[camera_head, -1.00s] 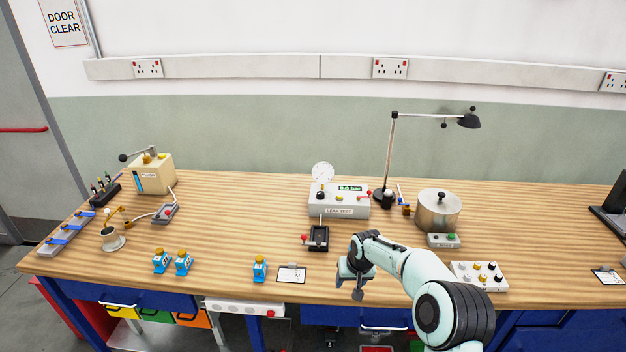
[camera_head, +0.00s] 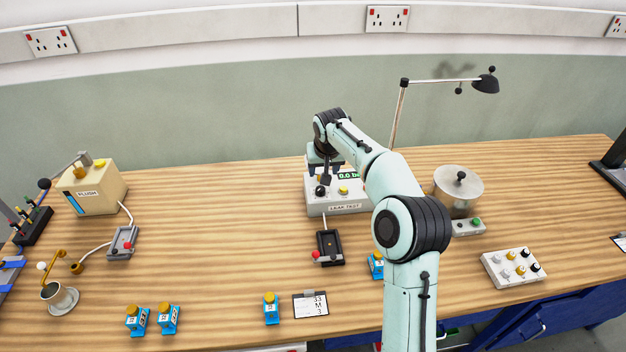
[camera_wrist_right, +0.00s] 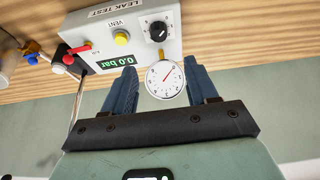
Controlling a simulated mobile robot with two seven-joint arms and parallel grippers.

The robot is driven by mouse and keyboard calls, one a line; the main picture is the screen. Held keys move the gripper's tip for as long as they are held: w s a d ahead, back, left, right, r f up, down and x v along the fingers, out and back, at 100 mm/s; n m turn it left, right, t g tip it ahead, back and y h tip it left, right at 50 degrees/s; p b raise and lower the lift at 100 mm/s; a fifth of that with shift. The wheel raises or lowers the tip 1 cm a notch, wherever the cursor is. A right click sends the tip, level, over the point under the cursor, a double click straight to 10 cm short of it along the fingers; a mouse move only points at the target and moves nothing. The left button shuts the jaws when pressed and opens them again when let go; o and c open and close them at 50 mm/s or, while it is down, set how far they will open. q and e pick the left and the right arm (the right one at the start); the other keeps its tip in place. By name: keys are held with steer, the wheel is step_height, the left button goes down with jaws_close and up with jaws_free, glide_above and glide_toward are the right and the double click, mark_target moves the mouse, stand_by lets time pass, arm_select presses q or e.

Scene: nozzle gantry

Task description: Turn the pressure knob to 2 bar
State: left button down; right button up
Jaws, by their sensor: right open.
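The leak test box (camera_head: 350,208) stands on the bench, with a green display (camera_wrist_right: 116,59) reading 0.0 bar and a yellow vent button (camera_wrist_right: 122,38). Its black pressure knob (camera_head: 320,191) is on the box's upper face; in the right wrist view the knob (camera_wrist_right: 158,31) lies beyond the round white gauge (camera_wrist_right: 164,79). My right gripper (camera_head: 325,178) is just above the box near the knob. In the right wrist view my right gripper (camera_wrist_right: 168,78) is open, its blue fingers either side of the gauge in the picture, apart from the knob. My left gripper is not in view.
A black fixture with a red knob (camera_head: 329,248) sits in front of the box.

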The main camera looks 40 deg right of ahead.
glide_toward(321, 188)
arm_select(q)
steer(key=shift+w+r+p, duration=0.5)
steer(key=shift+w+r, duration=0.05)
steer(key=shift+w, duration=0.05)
arm_select(e)
steer(key=x, duration=0.8)
steer(key=shift+w+f, duration=0.1)
steer(key=shift+f, duration=0.15)
steer(key=shift+c, duration=0.3)
steer(key=c, duration=1)
